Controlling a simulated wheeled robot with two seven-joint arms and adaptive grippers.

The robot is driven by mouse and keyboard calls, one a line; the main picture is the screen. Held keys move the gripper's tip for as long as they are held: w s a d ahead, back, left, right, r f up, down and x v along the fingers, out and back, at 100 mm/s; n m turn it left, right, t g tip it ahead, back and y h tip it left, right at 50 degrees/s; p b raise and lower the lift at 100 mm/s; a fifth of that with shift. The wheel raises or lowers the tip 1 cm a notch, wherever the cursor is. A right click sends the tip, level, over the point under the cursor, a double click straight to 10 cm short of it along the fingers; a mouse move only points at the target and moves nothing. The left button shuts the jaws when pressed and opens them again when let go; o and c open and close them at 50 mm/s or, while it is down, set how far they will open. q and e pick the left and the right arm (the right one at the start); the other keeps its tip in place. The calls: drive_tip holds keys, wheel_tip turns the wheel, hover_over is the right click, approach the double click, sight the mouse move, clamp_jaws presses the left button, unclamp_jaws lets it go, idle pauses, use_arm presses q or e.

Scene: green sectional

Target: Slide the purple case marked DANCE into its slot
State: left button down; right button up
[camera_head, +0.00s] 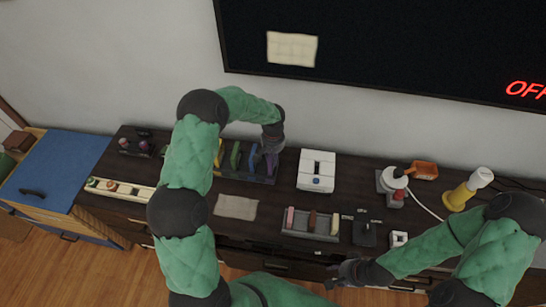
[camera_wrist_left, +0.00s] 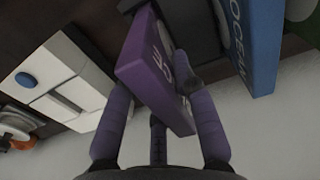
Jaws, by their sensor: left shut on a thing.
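The purple case (camera_wrist_left: 143,62) stands between the fingers of my left gripper (camera_wrist_left: 158,85) in the left wrist view, with only a few white letters of its label showing. My left gripper (camera_head: 271,146) is shut on it, at the right end of the dark rack (camera_head: 228,173) in the head view. The case's far end is beside the rack in the left wrist view; I cannot tell whether it is inside a slot. The blue case marked OCEAN (camera_wrist_left: 256,45) stands beside it. My right gripper (camera_head: 343,276) is low at the cabinet's front edge, its fingers unclear.
A white box with a blue button (camera_head: 316,172) stands just right of the rack. A grey tray of coloured pieces (camera_head: 298,234) and a pale sheet (camera_head: 235,207) lie nearer the front. A yellow bottle (camera_head: 460,194) stands far right. The wall and dark screen (camera_head: 400,45) are behind.

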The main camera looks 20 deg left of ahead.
use_arm(q)
drive_tip(key=shift+f+b, duration=0.6)
drive_tip(key=shift+f, duration=0.35)
drive_tip(key=c, duration=0.9)
unclamp_jaws()
drive_tip(key=shift+c, duration=0.2)
drive_tip(key=shift+r, duration=0.1)
wheel_tip(320, 180, up, 12)
drive_tip(key=shift+f, duration=0.1)
